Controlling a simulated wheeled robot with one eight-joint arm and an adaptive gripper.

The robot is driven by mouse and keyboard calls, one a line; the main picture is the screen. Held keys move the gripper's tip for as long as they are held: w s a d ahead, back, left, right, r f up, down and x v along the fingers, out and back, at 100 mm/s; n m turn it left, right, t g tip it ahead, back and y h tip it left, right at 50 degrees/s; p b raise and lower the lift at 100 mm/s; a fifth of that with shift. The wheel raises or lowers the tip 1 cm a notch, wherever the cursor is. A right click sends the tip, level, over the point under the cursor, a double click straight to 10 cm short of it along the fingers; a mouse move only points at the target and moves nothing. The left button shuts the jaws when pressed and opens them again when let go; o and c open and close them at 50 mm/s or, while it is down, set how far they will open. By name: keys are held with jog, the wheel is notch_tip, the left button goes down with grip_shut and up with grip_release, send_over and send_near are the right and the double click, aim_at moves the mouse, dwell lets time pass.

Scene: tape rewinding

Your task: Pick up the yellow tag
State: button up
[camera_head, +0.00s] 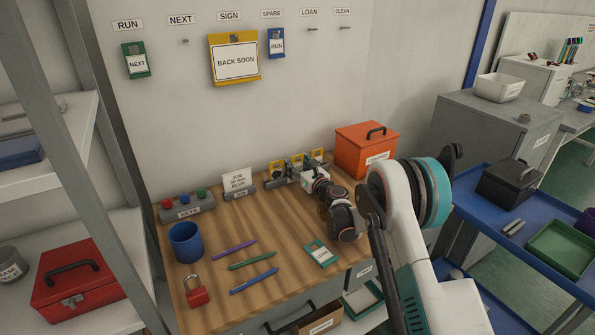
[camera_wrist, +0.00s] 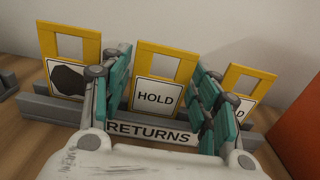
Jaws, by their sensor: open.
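Three yellow tags with square cut-outs stand in a grey rack labelled RETURNS (camera_wrist: 148,132) at the back of the wooden table. The middle yellow tag (camera_wrist: 167,68) has a white HOLD label. The left yellow tag (camera_wrist: 70,40) shows a dark blot on its label. The right yellow tag (camera_wrist: 247,78) is partly hidden by a finger. My gripper (camera_wrist: 160,82) is open, its teal-padded fingers on either side of the middle tag; I cannot tell whether they touch it. In the head view my gripper (camera_head: 305,176) is over the rack and covers part of the tags.
An orange box (camera_head: 365,150) stands close right of the rack. A JOB card (camera_head: 237,183) and key block (camera_head: 188,207) are to the left. Pens, a blue cup (camera_head: 186,242), a red padlock (camera_head: 196,291) and a green tag (camera_head: 322,253) lie nearer. The wall is close behind.

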jog(key=c, duration=0.6)
jog(key=shift+r, duration=0.1)
notch_tip(320, 180, up, 20)
jog(key=p, duration=0.6)
